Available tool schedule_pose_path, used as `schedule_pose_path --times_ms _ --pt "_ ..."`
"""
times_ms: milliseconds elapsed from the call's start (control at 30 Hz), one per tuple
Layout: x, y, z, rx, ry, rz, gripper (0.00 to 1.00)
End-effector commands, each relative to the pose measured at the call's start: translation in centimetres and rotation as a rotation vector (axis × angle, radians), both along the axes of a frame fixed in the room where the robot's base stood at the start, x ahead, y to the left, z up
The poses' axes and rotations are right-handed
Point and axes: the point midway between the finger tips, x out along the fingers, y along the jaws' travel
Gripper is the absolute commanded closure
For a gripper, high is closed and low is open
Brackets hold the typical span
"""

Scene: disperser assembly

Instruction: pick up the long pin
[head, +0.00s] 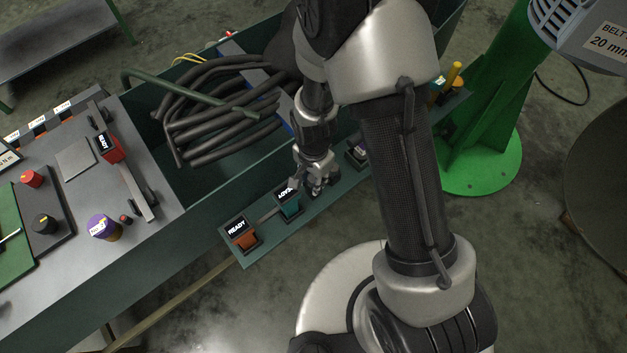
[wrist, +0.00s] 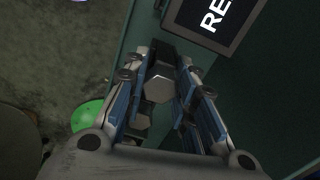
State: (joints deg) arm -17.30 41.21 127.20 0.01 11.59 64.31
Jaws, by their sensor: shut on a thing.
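Coiled dark hose (head: 215,110) fills the bin behind. A yellow post (head: 453,76) stands at the right end, near a green machine stand (head: 485,120).

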Motion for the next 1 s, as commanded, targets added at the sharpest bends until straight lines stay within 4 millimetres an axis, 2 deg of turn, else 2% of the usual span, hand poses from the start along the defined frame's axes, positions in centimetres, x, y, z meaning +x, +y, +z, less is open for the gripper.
schedule_pose_path --times_ms 300,667,867,1000 --pt "0.0 0.0 0.0 0.000 0.000 0.000 1.00" --pt "0.0 0.0 0.2 0.001 -0.001 0.000 1.00" --pt "0.1 0.0 1.9 0.001 -0.003 0.000 1.00" --pt "0.2 0.0 4.3 0.001 -0.004 0.000 1.00"
